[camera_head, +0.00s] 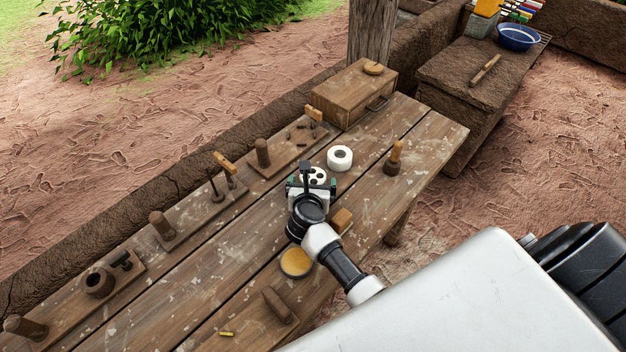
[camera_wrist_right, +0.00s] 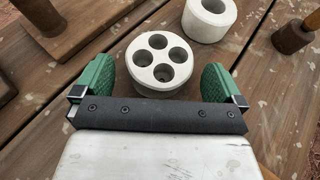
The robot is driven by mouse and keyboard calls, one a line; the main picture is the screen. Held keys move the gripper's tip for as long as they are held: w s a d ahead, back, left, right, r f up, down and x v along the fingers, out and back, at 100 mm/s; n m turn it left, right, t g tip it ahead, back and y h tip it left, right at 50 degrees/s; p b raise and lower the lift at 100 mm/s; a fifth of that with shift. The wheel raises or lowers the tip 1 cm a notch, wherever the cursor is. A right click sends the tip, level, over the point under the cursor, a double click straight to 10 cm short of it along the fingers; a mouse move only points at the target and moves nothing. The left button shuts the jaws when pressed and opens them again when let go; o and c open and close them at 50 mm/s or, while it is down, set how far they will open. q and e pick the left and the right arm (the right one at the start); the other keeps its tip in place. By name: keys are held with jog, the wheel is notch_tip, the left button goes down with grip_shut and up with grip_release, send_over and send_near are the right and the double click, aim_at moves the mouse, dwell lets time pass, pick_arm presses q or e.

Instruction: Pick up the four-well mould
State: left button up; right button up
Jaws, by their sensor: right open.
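The four-well mould (camera_wrist_right: 159,63) is a round white block with four dark holes in its top. In the right wrist view it sits upright on the wooden table, between and slightly beyond the green fingers of my right gripper (camera_wrist_right: 158,85). The gripper is open, with a gap between each finger and the mould. In the head view the mould (camera_head: 318,176) shows just past my right gripper (camera_head: 313,187), partly hidden by it. My left gripper is not in view.
A white ring-shaped mould (camera_head: 339,158) stands close by, with a wooden-handled tool (camera_head: 394,158) to its right. A wooden box (camera_head: 352,94) is at the back. A round yellow-topped tin (camera_head: 296,262) and a wooden block (camera_head: 342,219) lie near my right arm.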

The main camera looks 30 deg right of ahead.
jog(key=shift+x, duration=1.25)
jog(key=shift+a+r, duration=0.1)
jog(key=c, duration=1.1)
